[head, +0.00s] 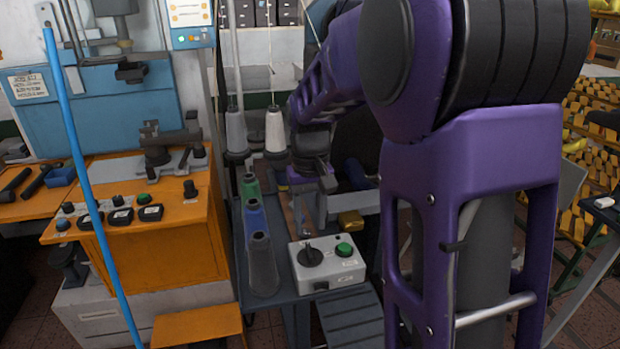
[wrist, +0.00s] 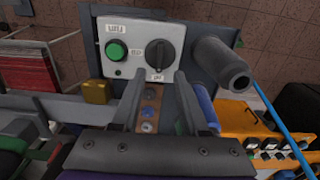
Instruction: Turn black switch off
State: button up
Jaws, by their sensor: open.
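The black switch (head: 311,256) is a round rotary knob on the left of a light grey control box (head: 328,279), beside a green button (head: 344,249). In the wrist view the black switch (wrist: 159,53) is on the right of the box, with its raised grip running roughly up and down the picture. The green button (wrist: 116,50) is to its left there. My gripper (wrist: 159,75) is open and empty. Its two fingers point toward the box, with the switch just beyond their tips and roughly centred between them. I see no contact with the knob.
Thread cones, one green (head: 250,186), one blue (head: 255,217) and one grey (head: 262,262), stand close left of the box. A grey cone (wrist: 222,62) is right of the switch in the wrist view. An orange machine (head: 170,250) is farther left.

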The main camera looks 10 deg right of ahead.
notch_tip(320, 180, up, 10)
jog(key=p, duration=0.1)
jog(key=shift+r, duration=0.2)
